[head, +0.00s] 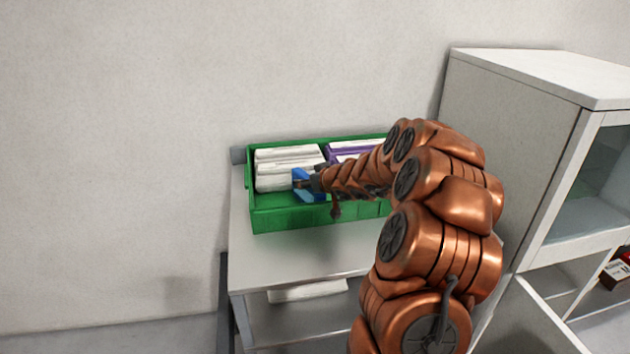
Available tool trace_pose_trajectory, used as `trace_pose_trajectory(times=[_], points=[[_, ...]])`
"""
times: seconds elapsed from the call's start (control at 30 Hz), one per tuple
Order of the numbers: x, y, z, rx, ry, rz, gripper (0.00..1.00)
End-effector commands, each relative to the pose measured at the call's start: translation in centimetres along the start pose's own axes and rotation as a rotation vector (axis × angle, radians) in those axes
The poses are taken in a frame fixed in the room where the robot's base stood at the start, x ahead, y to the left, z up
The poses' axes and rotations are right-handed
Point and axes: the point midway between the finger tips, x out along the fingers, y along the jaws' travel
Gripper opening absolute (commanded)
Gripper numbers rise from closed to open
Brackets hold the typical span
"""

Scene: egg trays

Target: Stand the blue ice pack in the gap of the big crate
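The big green crate (290,218) stands on a grey table against the wall. The blue ice pack (301,175) is at the crate's middle, just right of the white packages. My gripper (306,183) reaches in from the right and its fingertips overlap the pack, with blue showing above and below them. It appears shut on the pack; the far finger is hidden. The pack's lower edge is at the crate's inside, and I cannot tell whether it touches the floor. My arm hides the crate's right part.
White packages (286,168) fill the crate's left back, and a purple-and-white package (343,148) lies at the right back. The table top (285,258) in front is clear. A tall grey cabinet (508,140) stands close on the right.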

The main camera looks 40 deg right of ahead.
Motion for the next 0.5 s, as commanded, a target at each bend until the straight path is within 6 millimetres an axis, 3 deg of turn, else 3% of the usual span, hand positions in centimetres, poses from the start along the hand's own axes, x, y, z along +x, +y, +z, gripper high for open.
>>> trace_pose_trajectory(times=[0.17,0.5], points=[[-1.0,0.1,-0.1,0.001,0.002,0.002,0.58],[-5.3,0.1,-0.1,-0.001,0.002,0.003,0.58]])
